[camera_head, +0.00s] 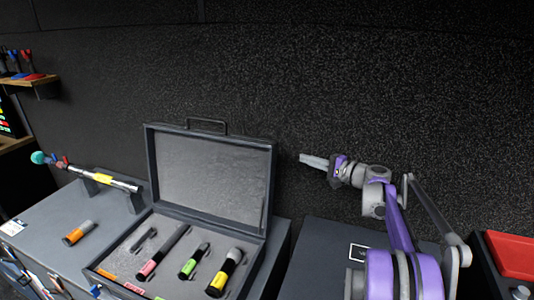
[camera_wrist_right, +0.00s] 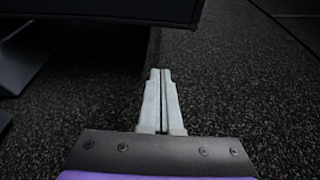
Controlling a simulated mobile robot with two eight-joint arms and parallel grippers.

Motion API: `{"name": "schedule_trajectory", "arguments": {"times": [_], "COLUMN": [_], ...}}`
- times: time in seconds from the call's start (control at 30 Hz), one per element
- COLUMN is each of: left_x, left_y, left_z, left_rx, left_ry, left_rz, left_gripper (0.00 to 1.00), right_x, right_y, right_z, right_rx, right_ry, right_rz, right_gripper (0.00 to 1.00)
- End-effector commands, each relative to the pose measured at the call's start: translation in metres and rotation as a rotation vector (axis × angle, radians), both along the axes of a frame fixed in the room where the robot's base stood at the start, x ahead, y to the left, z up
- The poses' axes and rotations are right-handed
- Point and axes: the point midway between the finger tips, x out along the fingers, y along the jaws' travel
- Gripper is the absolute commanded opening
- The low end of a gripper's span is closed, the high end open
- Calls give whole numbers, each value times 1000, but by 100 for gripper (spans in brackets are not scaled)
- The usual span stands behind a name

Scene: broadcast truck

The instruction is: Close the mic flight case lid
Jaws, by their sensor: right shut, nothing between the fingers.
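The mic flight case (camera_head: 172,268) stands open on the grey counter in the head view. Its lid (camera_head: 212,172) is raised, leaning back a little, with a handle (camera_head: 206,124) on its top edge. Several microphones with coloured bands lie in the case, among them a pink-banded one (camera_head: 163,250) and a yellow-banded one (camera_head: 225,273). My right gripper (camera_head: 303,158) is to the right of the lid, apart from it, at about the height of the lid's upper part. In the right wrist view its fingers (camera_wrist_right: 161,75) are shut and empty. My left gripper is not in view.
Left of the case, a pole with a yellow band (camera_head: 102,178) rests on dark supports, and an orange-banded microphone (camera_head: 78,233) lies on the counter. A dark box top (camera_head: 325,262) is right of the case. A red-topped case (camera_head: 512,253) is at far right. The dark wall stands behind.

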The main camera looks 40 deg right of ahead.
Motion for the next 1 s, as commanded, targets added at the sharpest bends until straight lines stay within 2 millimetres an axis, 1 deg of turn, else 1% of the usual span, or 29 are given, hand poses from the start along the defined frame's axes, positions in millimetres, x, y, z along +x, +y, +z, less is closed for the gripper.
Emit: {"name": "schedule_trajectory", "arguments": {"times": [0.07,0.17,0.27,0.5,0.57,0.63,0.8,1.0], "left_x": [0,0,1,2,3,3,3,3], "left_y": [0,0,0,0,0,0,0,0], "left_z": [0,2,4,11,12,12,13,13], "left_rx": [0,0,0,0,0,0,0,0], "left_ry": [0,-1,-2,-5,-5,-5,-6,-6], "left_rz": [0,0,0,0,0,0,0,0], "left_gripper": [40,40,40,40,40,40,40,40], "right_x": [4,18,37,89,100,91,81,77], "right_y": [-1,2,7,18,20,30,46,53], "right_z": [1,0,-1,-4,-5,-2,1,2], "right_rx": [3,3,3,3,3,3,2,1], "right_ry": [-5,-5,-4,-3,-3,-3,-3,-2], "right_rz": [-2,0,1,2,1,-1,-1,-1], "right_gripper": [0,0,0,0,0,0,0,0]}}
